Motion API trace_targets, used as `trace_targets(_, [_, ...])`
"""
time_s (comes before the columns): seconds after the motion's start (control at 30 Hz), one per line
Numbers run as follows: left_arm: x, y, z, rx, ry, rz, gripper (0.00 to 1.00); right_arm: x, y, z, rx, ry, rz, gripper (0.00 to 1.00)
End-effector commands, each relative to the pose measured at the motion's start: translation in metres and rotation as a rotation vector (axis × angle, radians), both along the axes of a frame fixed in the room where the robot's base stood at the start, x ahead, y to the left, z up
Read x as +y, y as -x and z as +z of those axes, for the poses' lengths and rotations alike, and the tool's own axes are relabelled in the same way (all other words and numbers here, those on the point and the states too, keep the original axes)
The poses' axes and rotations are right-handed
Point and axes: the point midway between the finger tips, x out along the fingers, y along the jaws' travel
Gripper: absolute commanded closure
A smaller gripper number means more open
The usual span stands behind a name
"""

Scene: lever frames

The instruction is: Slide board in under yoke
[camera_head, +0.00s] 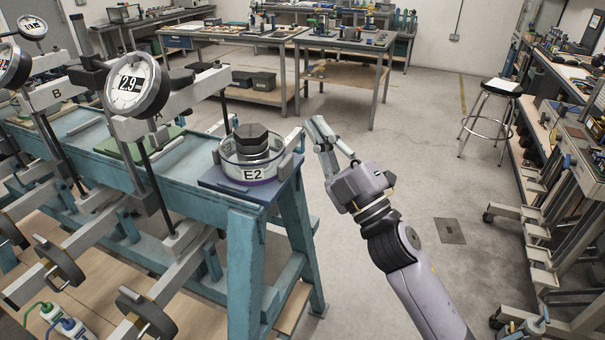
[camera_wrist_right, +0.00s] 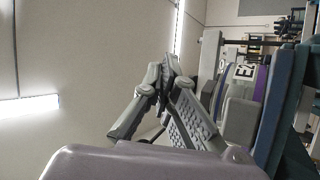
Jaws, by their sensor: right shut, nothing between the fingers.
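A blue board (camera_head: 212,181) lies on the right end of the teal bench. It bears a clear round cell labelled E2 (camera_head: 252,173) with a dark hexagonal cap; a pale block stands at its right side. The yoke (camera_head: 207,82), a grey crossbar with dark upright rods, stands left of the cell, behind the dial; the cell is outside it. My right gripper (camera_head: 313,122) is shut and empty, off the board's right side, apart from it in the head view. In the right wrist view, the shut fingers (camera_wrist_right: 165,68) show left of the board (camera_wrist_right: 275,110). My left gripper is out of view.
A dial gauge (camera_head: 138,84) stands close left of the cell. Further lever frames and a green board (camera_head: 135,145) lie left along the bench. Hanging weights (camera_head: 148,312) are below. Open floor (camera_head: 400,140) lies right of the bench; a stool (camera_head: 490,108) stands beyond.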

Motion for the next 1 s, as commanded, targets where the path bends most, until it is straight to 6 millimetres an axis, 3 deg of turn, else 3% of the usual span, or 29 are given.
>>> trace_targets(0.03, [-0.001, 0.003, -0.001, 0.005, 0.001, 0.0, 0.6, 0.022, 0.013, 0.029, -0.143, 0.078, 0.061, 1.0])
trace_targets(0.1, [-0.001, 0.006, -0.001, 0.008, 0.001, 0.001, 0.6, 0.051, 0.036, 0.054, -0.321, 0.192, 0.147, 1.0])
trace_targets(0.2, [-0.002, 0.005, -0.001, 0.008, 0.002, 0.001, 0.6, 0.087, 0.068, 0.072, -0.557, 0.376, 0.269, 1.0])
trace_targets(0.33, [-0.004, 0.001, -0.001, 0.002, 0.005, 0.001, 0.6, 0.119, 0.103, 0.067, -0.826, 0.651, 0.424, 1.0])
trace_targets(0.47, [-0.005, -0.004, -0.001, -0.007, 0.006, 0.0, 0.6, 0.127, 0.118, 0.044, -1.036, 0.969, 0.573, 1.0])
trace_targets(0.57, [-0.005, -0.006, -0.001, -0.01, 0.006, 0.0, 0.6, 0.116, 0.115, 0.023, -1.145, 1.243, 0.679, 1.0])
trace_targets(0.7, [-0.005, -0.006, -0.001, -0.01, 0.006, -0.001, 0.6, 0.075, 0.094, 0.007, -1.203, 1.639, 0.808, 1.0])
trace_targets(0.9, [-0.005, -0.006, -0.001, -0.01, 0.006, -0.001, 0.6, 0.005, 0.068, 0.019, -1.12, 2.075, 0.922, 1.0])
trace_targets(1.0, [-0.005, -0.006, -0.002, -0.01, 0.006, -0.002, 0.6, -0.019, 0.062, 0.027, -1.065, 2.196, 0.951, 1.0])
